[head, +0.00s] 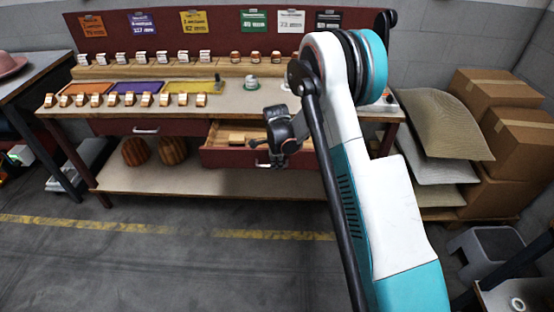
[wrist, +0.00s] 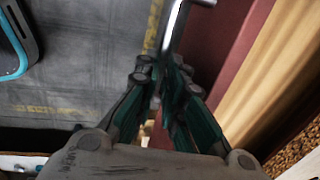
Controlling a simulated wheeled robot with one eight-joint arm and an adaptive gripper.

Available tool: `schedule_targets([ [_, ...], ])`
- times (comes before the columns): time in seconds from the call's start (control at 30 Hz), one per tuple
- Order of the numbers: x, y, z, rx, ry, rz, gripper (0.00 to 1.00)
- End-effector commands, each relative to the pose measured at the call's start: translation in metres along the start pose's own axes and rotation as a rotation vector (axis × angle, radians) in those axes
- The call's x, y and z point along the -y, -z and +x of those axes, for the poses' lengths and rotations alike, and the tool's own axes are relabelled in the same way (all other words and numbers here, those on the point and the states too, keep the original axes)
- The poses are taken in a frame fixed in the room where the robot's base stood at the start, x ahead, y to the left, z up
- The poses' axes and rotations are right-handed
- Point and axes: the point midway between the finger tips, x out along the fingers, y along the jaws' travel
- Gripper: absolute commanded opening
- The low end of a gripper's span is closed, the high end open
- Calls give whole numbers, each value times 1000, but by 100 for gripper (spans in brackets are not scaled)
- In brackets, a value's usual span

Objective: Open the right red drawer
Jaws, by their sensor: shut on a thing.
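The right red drawer (head: 222,160) stands pulled out from under the workbench, with its pale wooden inside and some light wooden pieces showing. My gripper (head: 271,160) is at the drawer's front and is shut on its metal handle. In the wrist view the fingers (wrist: 166,66) are closed together on the silver handle (wrist: 177,22), beside the dark red drawer front (wrist: 213,38). The exact grip is partly hidden by the fingers. The left red drawer (head: 120,127), with its own handle, is shut.
The workbench top (head: 310,98) holds rows of small blocks and coloured trays. A lower shelf (head: 200,181) carries two round wooden things (head: 152,151). Cardboard boxes (head: 518,140) and stacked sacks (head: 437,122) stand at the right. The floor (head: 180,270) in front is clear.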

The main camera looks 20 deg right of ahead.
Motion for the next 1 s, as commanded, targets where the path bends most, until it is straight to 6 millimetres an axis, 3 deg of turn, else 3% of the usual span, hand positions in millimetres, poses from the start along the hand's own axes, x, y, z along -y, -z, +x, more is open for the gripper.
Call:
schedule_targets([
  [0.2, -13, 0, -3, 0, 1, 0, 0],
  [0.5, -13, 0, -3, 0, 1, 0, 0],
  [0.57, -13, 0, -3, 0, 1, 0, 18],
  [1.0, -13, 0, -8, 0, 1, 0, 18],
])
